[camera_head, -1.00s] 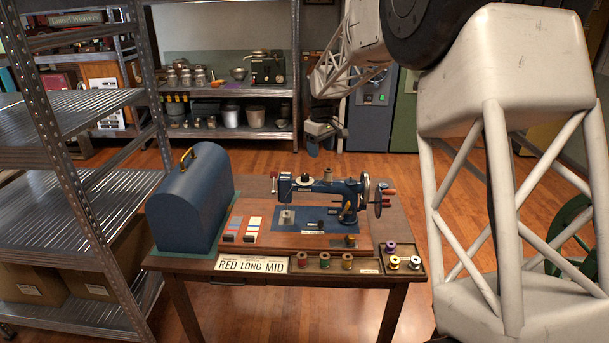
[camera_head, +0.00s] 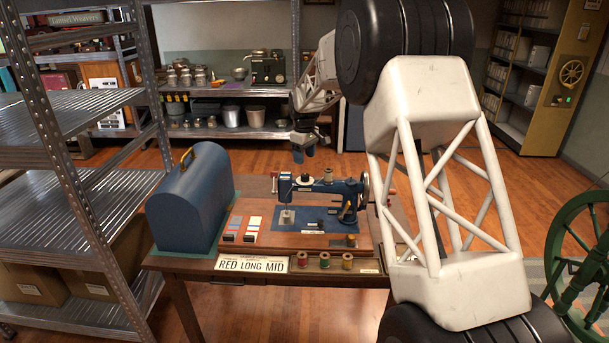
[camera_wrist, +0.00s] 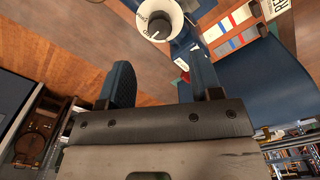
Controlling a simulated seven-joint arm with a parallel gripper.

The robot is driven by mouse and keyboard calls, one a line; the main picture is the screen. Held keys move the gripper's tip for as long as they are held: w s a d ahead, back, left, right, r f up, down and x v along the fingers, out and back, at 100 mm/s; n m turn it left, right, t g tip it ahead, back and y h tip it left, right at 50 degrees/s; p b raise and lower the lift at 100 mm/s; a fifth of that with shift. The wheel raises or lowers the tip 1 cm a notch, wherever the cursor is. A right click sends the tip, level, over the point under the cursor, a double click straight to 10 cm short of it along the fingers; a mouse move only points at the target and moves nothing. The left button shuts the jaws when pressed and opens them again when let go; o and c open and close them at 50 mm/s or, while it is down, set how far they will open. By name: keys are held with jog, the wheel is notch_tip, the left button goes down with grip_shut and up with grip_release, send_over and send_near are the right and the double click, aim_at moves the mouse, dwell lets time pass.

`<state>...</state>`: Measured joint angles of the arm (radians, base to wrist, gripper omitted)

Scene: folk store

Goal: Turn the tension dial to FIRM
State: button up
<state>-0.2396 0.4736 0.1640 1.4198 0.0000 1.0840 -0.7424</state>
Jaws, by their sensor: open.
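A blue sewing machine (camera_head: 325,187) stands on a wooden base on the table. In the wrist view a white round dial (camera_wrist: 153,10) with a dark centre knob and small markings shows at the top edge, partly cut off. Its lettering is too small to read, and I cannot tell its setting. In the head view a small dark knob on a pale disc (camera_head: 303,181) sits on top of the machine's arm; it looks like the same dial. My gripper (camera_head: 304,154) is open and empty, fingers down, above and behind the machine. In the wrist view its blue fingers (camera_wrist: 160,62) are apart, short of the dial.
A blue domed case (camera_head: 190,205) stands left of the machine. My arm hides the table's right end. Metal shelving (camera_head: 75,200) stands at left.

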aim_at(305, 174)
jog(key=shift+f, duration=0.1)
jog(key=shift+f, duration=3.8)
jog(key=c, duration=0.9)
jog(key=shift+m, duration=0.3)
jog(key=m, duration=1.1)
jog(key=shift+w+d, duration=0.1)
jog(key=shift+m, duration=0.3)
